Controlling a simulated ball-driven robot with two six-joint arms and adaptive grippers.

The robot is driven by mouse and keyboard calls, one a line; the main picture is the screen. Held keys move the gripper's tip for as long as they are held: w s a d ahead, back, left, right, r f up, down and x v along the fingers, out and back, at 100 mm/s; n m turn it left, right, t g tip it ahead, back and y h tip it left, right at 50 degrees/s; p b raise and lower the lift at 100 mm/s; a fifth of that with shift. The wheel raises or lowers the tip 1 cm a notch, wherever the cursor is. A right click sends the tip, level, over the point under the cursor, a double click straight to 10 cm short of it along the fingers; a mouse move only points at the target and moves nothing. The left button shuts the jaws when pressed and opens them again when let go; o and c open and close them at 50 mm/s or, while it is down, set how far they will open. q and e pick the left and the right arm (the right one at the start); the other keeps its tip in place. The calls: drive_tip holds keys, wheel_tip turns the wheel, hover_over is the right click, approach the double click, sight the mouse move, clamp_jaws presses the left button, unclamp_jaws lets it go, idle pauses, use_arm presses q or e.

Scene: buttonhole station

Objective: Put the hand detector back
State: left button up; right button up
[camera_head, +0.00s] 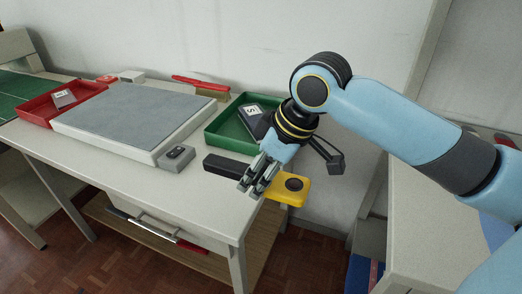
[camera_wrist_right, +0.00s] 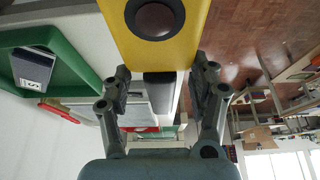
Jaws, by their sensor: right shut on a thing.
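The hand detector has a yellow head (camera_head: 284,190) with a dark round ring and a black handle (camera_head: 224,167). My right gripper (camera_head: 257,178) is shut on it where handle and head meet, near the table's front right corner. The head sticks out to the right of the fingers, the handle to the left. In the right wrist view the yellow head (camera_wrist_right: 157,45) fills the top centre, with the dark handle (camera_wrist_right: 160,88) between the fingers. Whether the handle touches the table is unclear. My left gripper is not in view.
A large grey-topped white slab (camera_head: 135,112) lies on the table (camera_head: 185,205), with a small dark device (camera_head: 178,153) at its front right corner. A green tray (camera_head: 228,139) with a dark labelled item stands behind my gripper. A red tray (camera_head: 38,113) stands left.

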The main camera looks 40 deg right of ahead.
drive_tip(key=shift+s+d+f, duration=0.25)
drive_tip(key=shift+d, duration=0.15)
drive_tip(key=w+f, duration=0.3)
drive_tip(key=w, duration=0.2)
drive_tip(key=b, duration=0.2)
hover_over(227, 189)
drive_tip(key=s, duration=0.1)
drive_tip(key=f, duration=0.4)
drive_tip(key=shift+s+d+f, duration=0.1)
drive_tip(key=shift+s+d, duration=0.1)
drive_tip(key=shift+d, duration=0.05)
wheel_tip(227, 189, down, 4)
drive_tip(key=shift+r, duration=0.1)
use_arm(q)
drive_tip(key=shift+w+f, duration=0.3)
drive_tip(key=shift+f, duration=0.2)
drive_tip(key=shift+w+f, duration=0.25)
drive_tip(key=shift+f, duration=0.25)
use_arm(e)
drive_tip(key=shift+f, duration=0.2)
drive_tip(key=o, duration=1.3)
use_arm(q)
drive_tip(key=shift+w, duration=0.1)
